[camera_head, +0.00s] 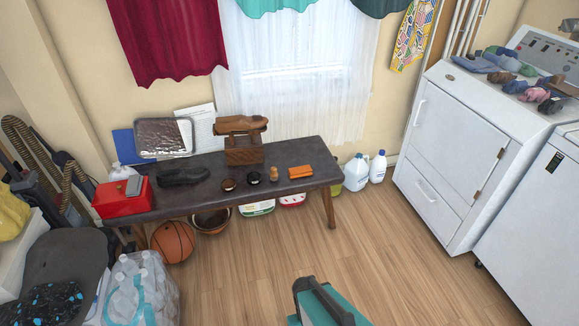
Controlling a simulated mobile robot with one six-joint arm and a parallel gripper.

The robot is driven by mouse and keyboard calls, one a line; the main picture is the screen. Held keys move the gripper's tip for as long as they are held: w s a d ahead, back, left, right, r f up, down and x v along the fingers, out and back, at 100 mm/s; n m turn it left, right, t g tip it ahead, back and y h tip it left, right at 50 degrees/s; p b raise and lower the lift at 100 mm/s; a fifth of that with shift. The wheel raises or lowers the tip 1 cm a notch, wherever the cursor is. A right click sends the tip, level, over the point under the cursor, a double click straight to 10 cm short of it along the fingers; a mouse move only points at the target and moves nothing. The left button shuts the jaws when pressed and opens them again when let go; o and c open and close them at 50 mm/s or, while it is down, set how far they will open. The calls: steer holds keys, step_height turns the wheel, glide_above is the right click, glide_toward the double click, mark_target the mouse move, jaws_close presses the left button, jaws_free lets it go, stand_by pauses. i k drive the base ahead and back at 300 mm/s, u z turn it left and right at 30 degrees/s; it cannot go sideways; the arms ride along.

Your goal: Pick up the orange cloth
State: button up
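A small folded orange cloth (300,172) lies near the right end of a dark bench (210,193) below the window. It lies flat, and nothing covers it in this view. My gripper is not in view, so I cannot see whether it is open or what it holds.
A small brown figure (273,174), dark round items and a wooden block (244,153) sit left of the cloth. A red box (121,197) stands at the bench's left end. A basketball (173,241) and bottled water (140,289) stand in front. The wooden floor (370,260) is clear to the right.

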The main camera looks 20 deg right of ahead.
mark_target(300, 171)
steer(key=u, duration=0.5)
steer(key=i, duration=0.9)
steer(key=u, duration=0.25)
